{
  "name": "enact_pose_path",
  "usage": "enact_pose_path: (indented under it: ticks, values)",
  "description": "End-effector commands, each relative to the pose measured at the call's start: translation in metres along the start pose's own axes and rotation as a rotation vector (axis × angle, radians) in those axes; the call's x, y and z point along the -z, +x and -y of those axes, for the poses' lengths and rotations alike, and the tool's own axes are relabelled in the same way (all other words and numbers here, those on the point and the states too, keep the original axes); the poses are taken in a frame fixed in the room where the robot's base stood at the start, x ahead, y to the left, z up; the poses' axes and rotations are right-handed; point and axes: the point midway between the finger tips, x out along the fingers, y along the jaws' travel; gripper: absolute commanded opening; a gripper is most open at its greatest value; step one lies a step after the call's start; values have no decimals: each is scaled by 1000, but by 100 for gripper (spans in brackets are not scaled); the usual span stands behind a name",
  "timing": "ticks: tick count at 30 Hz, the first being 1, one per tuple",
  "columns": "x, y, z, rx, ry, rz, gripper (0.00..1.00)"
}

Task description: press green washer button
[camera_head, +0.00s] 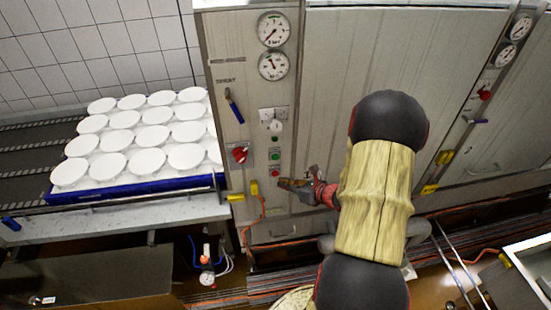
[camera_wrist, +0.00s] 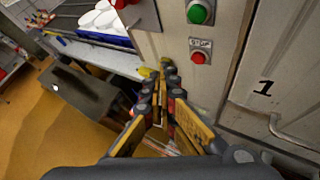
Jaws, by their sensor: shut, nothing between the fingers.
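The washer's control panel (camera_head: 243,110) stands upright in the middle of the head view. A small green button (camera_head: 275,155) sits on it, above a small red button (camera_head: 275,172). In the wrist view the green button (camera_wrist: 199,11) is cut by the top edge, and the red button (camera_wrist: 199,58) is below it under a "STOP" label. My gripper (camera_head: 284,184) is shut and empty, just below the red button in the head view. In the wrist view its fingertips (camera_wrist: 164,66) meet left of the red button. Whether they touch the panel is unclear.
Two gauges (camera_head: 273,47) and a larger red knob (camera_head: 239,154) are on the panel. A metal handle (camera_wrist: 290,132) is at the right in the wrist view.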

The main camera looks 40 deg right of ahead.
Motion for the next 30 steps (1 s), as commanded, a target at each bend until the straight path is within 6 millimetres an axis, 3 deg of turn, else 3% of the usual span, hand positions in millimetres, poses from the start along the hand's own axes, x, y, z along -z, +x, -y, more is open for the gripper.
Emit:
enact_pose_path:
  ticks: [18,30]
  values:
    - [-35,50,35,-1,-2,0,0]
    - [-44,60,43,-1,-1,0,0]
